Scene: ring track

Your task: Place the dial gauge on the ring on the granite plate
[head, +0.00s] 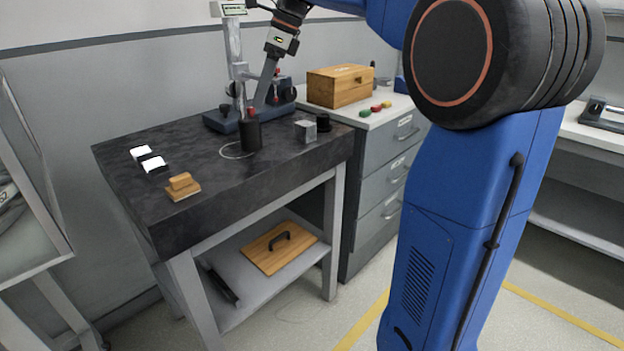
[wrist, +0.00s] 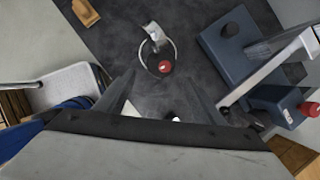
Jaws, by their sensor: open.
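A dark upright cylinder with a red top, which I take to be the dial gauge (head: 250,136), stands on the granite plate (head: 205,140). It is at the right edge of a thin pale ring (head: 228,154). In the wrist view the red top of the dial gauge (wrist: 165,67) appears within the ring's outline (wrist: 141,55), between my fingertips. A pale piece at the ring's upper edge there is unclear. My gripper (head: 258,98) is open and points down above the dial gauge. It also shows in the wrist view (wrist: 154,75), with its fingers spread. I see no contact.
A blue-based stand (head: 219,122) rises close behind the dial gauge. A metal cube (head: 305,131) and a black knob-like piece (head: 323,122) are to the right. A wooden block (head: 182,186) and white cards (head: 153,164) lie left. The plate's front middle is clear.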

